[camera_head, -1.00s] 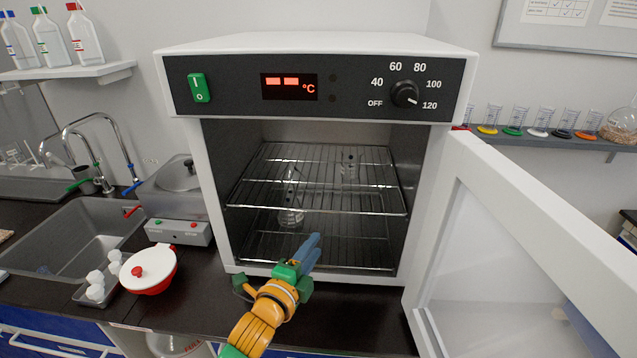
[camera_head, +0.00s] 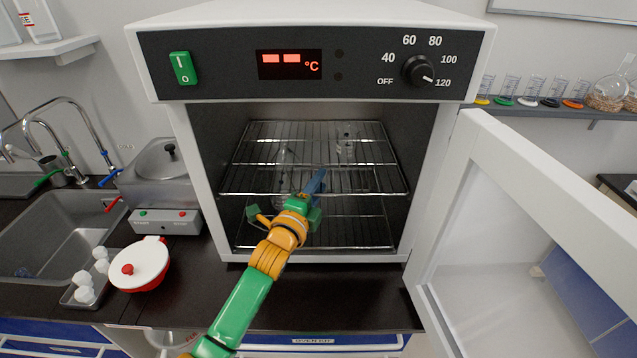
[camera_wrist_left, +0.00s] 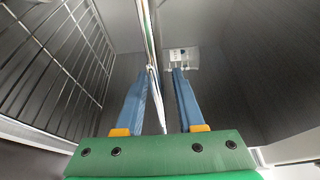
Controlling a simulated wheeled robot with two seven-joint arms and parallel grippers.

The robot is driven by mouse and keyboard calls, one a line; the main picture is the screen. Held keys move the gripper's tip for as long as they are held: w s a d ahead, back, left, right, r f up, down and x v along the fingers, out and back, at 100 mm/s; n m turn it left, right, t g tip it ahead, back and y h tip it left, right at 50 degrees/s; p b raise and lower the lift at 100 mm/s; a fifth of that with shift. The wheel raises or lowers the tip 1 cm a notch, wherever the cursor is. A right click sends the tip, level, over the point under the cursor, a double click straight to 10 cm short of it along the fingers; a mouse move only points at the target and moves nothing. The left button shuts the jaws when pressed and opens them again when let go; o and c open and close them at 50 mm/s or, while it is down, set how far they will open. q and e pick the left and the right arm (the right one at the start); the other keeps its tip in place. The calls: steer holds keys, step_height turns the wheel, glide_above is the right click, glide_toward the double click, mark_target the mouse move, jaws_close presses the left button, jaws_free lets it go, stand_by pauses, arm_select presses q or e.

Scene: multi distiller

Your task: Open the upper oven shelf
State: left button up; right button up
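The upper oven shelf (camera_head: 365,187) is a wire rack inside the open white oven (camera_head: 165,125). My left gripper (camera_head: 316,181) is at the front edge of this shelf, near its middle. In the left wrist view its two blue fingers (camera_wrist_left: 160,75) are apart. The shelf (camera_wrist_left: 154,62) shows there edge-on as a thin bright bar running between them, with no clear contact on either finger. The gripper hides part of the shelf's front rail. My right gripper is in neither view.
The oven door (camera_head: 455,200) stands wide open to the right. A lower wire shelf (camera_head: 360,230) sits below. Glassware (camera_head: 285,158) stands inside the oven, seen through the wires. A red pot with a white lid (camera_head: 140,265) is on the counter at left.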

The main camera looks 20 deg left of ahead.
arm_select(q)
jaws_close()
stand_by(1.4)
